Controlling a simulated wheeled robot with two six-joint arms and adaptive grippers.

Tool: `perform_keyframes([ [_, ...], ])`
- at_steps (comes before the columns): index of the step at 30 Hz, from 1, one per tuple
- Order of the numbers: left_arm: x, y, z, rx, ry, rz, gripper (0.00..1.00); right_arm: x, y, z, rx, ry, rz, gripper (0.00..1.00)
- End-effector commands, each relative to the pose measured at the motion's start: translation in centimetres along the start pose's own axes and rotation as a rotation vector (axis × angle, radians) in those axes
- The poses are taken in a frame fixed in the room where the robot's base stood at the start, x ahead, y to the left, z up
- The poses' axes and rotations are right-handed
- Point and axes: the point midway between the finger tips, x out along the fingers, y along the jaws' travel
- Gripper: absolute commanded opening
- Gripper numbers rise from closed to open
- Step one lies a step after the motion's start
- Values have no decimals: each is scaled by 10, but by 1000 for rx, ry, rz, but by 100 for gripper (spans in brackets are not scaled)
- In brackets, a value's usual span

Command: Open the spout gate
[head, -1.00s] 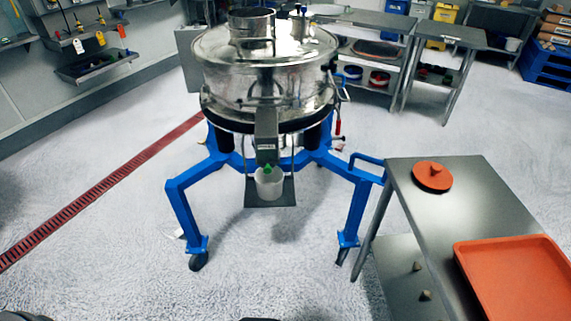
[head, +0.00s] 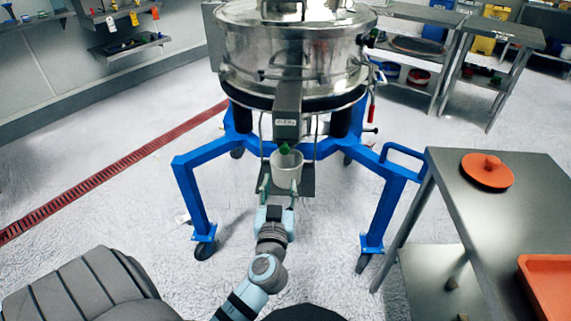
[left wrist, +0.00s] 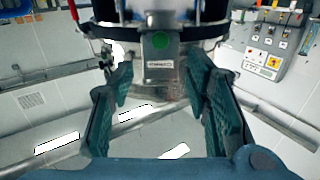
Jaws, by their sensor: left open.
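My right gripper is not in view.
Blue legs (head: 205,195) of the sifter frame stand on both sides. A steel table (head: 470,215) at the right holds an orange lid (head: 487,170) and an orange tray (head: 540,262). A red floor drain (head: 110,172) runs at the left.

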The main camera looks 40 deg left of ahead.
Motion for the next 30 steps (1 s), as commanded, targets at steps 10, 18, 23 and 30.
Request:
perform_keyframes([
  [10,83,0,-10,-4,15,-2,44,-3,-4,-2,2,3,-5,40],
  [18,134,0,-8,-5,11,-2,44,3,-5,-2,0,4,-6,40],
  [23,142,0,-9,-5,10,0,44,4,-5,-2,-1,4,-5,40],
  [30,142,0,-9,-5,10,0,39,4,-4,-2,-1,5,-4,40],
])
